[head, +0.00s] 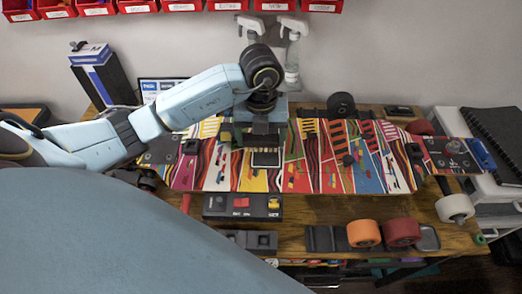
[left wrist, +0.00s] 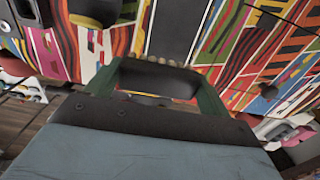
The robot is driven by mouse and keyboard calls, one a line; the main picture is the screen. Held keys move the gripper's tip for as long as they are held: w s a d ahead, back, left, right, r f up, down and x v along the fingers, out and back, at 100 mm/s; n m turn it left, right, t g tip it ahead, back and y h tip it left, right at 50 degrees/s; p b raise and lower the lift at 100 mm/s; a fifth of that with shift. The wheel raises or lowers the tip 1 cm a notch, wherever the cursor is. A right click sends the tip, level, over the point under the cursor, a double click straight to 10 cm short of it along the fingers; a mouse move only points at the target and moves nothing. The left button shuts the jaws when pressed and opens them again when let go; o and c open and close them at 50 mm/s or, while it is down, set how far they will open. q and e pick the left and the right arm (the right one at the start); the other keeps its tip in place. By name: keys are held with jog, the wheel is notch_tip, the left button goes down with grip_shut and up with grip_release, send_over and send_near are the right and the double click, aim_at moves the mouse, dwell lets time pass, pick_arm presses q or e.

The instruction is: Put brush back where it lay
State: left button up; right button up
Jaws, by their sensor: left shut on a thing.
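My left gripper (head: 265,148) reaches in from the left over the middle of the colourful skateboard deck (head: 330,165). Its green fingers are shut on the brush (left wrist: 160,80), a dark piece with a row of pale bristle tufts along its far edge, seen in the left wrist view. In the head view the gripper mostly hides the brush. The deck lies across the workbench (head: 300,240), with its pattern facing up. How far the brush is from the deck I cannot tell. My right gripper is not in view.
In front of the deck are a dark tray of small parts (head: 243,213), an orange wheel (head: 363,233) and a dark red wheel (head: 402,232) on a dark holder. A white wheel (head: 455,208) is at the right. Spray bottles (head: 291,60) and a blue-white box (head: 101,75) stand behind.

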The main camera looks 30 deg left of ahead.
aim_at(261, 159)
pick_arm(q)
jog(key=shift+f, duration=2.55)
jog(key=o, duration=0.8)
jog(key=shift+f, duration=0.15)
notch_tip(261, 159, up, 12)
jog(key=shift+r+p, duration=0.2)
jog(key=shift+p, duration=0.2)
